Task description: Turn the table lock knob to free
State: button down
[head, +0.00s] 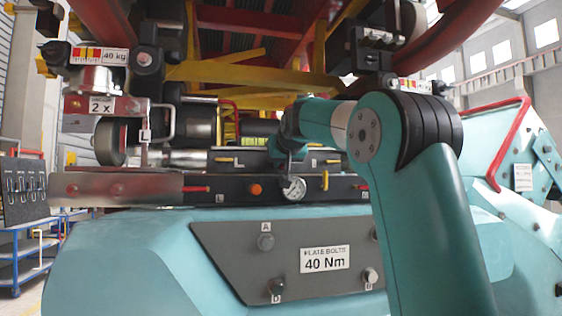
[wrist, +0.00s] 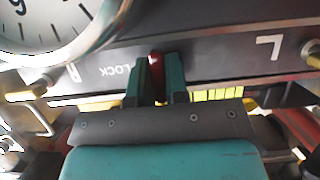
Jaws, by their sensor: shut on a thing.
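The table lock knob (wrist: 156,64) is a small red piece in the wrist view, next to the upside-down label "LOCK" on a dark panel (wrist: 215,58). My gripper (wrist: 158,70) is shut on it, with one teal finger on each side. The fingers cover most of the knob, so its angle is hard to read. In the head view my arm reaches in from the right toward the dark rail (head: 330,188). My fingertips and their contact with the knob cannot be made out there.
A round dial gauge (wrist: 45,25) sits close to my gripper in the wrist view, and a gauge (head: 293,188) shows on the rail. An orange knob (head: 255,190) is left of it. A grey plate (head: 215,240) with bolts is below. Train parts hang overhead.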

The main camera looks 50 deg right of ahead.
jog(key=c, duration=1.4)
grip_release()
jog(key=shift+c, duration=0.2)
jog(key=b+v, duration=0.3)
jog(key=v, duration=1.4)
jog(key=shift+s, duration=0.2)
jog(key=shift+r, duration=0.1)
